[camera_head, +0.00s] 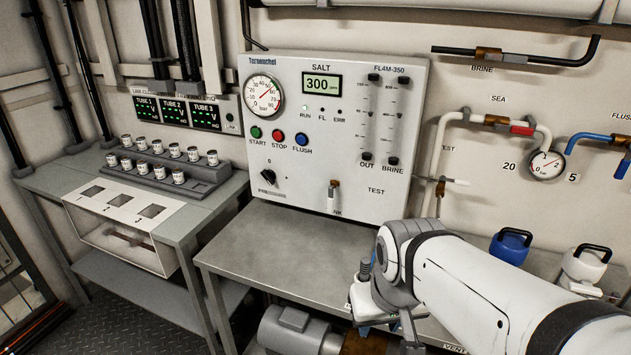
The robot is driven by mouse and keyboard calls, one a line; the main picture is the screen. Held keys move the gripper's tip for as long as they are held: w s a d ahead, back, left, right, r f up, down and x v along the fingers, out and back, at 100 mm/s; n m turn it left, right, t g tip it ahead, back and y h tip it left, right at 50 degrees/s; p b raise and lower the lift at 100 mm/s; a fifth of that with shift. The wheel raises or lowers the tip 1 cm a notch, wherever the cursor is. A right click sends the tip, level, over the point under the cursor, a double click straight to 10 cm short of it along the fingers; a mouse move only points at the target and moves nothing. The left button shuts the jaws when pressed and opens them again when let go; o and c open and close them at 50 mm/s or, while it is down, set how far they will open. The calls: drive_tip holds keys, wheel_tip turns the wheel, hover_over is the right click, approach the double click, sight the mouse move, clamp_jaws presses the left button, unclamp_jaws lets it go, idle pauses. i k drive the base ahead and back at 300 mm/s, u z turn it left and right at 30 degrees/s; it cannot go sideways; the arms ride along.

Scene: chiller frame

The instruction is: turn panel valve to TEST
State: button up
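The white SALT panel (300,150) stands upright at the back of the grey bench. Its small valve (333,197) sits low on the panel face, with a brass-coloured upper part and a pale lower part. It looks upright, over a partly hidden label ending in "NK". The TEST label (376,191) is to its right. My white arm enters from the lower right. My gripper (382,312) is over the front of the bench, below and right of the valve and apart from it. Its fingers are not clear enough to tell whether they are open or shut.
A black knob (268,177) and coloured START, STOP and FLUSH buttons are left of the valve. A rack of small white jars (165,165) stands on the left bench. The bench (270,245) before the panel is clear.

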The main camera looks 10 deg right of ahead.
sight(330, 199)
drive_tip(key=u, duration=0.05)
drive_tip(key=k, duration=1.25)
drive_tip(key=u, duration=0.25)
drive_tip(key=i, duration=1.9)
drive_tip(key=z, duration=0.55)
